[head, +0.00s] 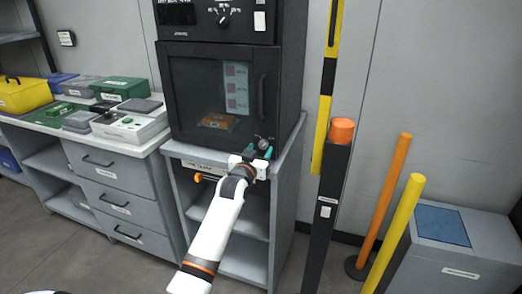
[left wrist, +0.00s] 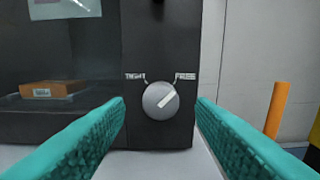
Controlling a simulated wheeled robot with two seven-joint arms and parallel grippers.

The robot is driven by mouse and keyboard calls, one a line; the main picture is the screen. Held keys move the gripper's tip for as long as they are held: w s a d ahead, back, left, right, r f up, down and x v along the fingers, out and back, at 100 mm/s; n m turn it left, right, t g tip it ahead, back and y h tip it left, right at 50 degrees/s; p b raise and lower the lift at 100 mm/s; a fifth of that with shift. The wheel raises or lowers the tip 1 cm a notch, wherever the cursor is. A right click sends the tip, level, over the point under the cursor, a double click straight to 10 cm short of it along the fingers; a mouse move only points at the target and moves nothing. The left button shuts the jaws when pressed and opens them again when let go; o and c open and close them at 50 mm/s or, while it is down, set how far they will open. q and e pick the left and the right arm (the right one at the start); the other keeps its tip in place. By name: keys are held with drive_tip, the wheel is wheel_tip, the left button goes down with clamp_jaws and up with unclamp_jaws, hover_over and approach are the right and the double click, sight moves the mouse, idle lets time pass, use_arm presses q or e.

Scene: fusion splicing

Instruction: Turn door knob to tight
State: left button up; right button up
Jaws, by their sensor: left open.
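The round grey door knob (left wrist: 160,101) is on the lower right of the dark cabinet's front. Its light pointer line slants up and right, toward the label "FREE" (left wrist: 185,77); the label "TIGHT" (left wrist: 135,77) is on the upper left. In the head view the knob (head: 262,143) shows just above my left gripper (head: 259,150). My left gripper is open, its teal fingers (left wrist: 160,110) to either side of the knob in the left wrist view, with nothing between them in grip. Whether they reach the knob's depth I cannot tell. My right gripper is out of view.
The cabinet (head: 180,100) has a glass door with a vertical handle (head: 262,97) and an orange-brown box (head: 216,121) inside. It stands on a grey shelf unit (head: 285,150). A black post with orange top (head: 341,131) stands close on the right. A drawer counter (head: 112,177) is left.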

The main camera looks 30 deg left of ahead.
use_arm(q)
drive_tip(key=shift+x, duration=0.8)
drive_tip(key=c, duration=1)
